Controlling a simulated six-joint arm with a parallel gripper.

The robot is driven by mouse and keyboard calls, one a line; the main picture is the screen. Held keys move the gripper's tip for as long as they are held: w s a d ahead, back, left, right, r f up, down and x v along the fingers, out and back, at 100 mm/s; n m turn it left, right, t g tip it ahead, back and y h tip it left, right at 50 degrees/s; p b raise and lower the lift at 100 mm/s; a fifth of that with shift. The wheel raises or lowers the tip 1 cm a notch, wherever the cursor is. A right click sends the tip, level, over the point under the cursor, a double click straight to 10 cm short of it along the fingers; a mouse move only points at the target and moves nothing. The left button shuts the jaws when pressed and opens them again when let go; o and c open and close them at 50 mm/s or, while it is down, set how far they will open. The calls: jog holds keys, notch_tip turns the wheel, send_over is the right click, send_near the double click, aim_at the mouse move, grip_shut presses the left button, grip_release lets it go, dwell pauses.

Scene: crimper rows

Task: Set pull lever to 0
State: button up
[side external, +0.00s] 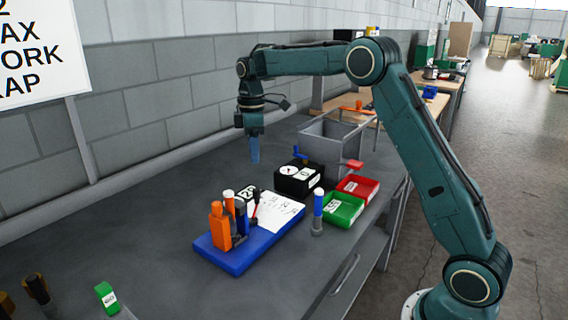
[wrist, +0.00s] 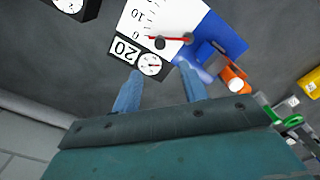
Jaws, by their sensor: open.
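A red lever (side external: 255,207) with a dark pivot stands at a white scale plate (side external: 280,211) on a blue base (side external: 235,258). In the wrist view the red lever (wrist: 172,39) lies across the white plate (wrist: 150,18), beside a "20" label (wrist: 124,50) and a small round dial (wrist: 149,64).
Orange and blue upright parts (side external: 220,227) stand on the blue base. A black box with a dial (side external: 298,178), green tray (side external: 343,210), red tray (side external: 358,188) and grey bin (side external: 330,145) stand nearby.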

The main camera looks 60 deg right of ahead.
jog(key=shift+r, duration=1)
jog(key=s+a+r+m+t, duration=0.1)
jog(key=s+a+r+m, duration=0.2)
jog(key=s, duration=0.6)
jog(key=s+a+r+m+t, duration=0.2)
jog(key=s+a+r, duration=0.3)
jog(key=s, duration=0.4)
jog(key=s+a+f+m+t, duration=0.1)
jog(key=s+f+m, duration=0.1)
jog(key=s, duration=0.6)
jog(key=s+f+m+t, duration=0.1)
jog(key=s+f+m, duration=0.1)
jog(key=s, duration=0.7)
jog(key=shift+s+a+f+t, duration=0.3)
jog(key=shift+a+f, duration=0.05)
jog(key=shift+f, duration=0.45)
